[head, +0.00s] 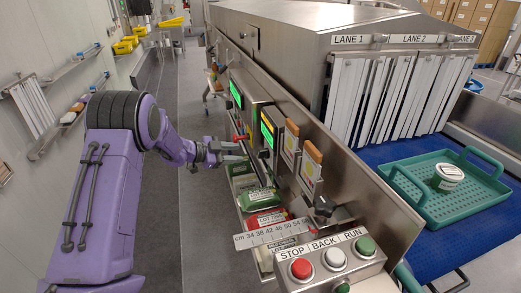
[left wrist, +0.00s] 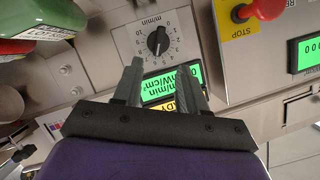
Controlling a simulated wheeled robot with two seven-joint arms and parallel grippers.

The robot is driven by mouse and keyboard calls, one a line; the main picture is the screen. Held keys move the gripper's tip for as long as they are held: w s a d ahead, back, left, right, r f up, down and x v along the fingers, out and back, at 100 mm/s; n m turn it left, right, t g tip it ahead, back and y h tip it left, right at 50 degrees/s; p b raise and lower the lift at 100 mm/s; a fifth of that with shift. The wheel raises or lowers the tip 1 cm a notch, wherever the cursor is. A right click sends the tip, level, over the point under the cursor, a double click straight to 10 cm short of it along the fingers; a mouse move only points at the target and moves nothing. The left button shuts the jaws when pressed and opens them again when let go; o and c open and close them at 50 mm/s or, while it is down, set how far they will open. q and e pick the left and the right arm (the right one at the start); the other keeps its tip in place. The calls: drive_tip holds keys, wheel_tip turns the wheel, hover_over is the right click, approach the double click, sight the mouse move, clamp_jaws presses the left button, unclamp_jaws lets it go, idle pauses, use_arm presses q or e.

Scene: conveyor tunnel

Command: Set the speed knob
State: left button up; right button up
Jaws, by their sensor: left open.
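The speed knob (left wrist: 158,41) is a black round knob in the left wrist view, with a numbered dial around it marked "m/min". I cannot read its setting surely. My left gripper (left wrist: 162,72) is open and empty there; its two fingers point towards the panel, with the knob ahead of and between the tips, apart from them as far as I can tell. A lit green display (left wrist: 172,84), upside down, shows between the fingers. In the head view my left gripper (head: 236,151) is beside the machine's side panel, and I cannot make out the knob there.
Green and red packs (head: 262,198) lie in a holder below. A STOP/BACK/RUN box (head: 333,262) is nearer. A green tray (head: 440,208) with a tub (head: 447,178) is on the blue belt (head: 385,152).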

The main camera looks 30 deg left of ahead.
sight(259, 154)
use_arm(q)
drive_tip(key=p+x, duration=0.1)
drive_tip(key=x, duration=0.8)
drive_tip(key=shift+s+d+p, duration=0.1)
drive_tip(key=shift+p, duration=0.25)
drive_tip(key=shift+s+r, duration=0.1)
clamp_jaws()
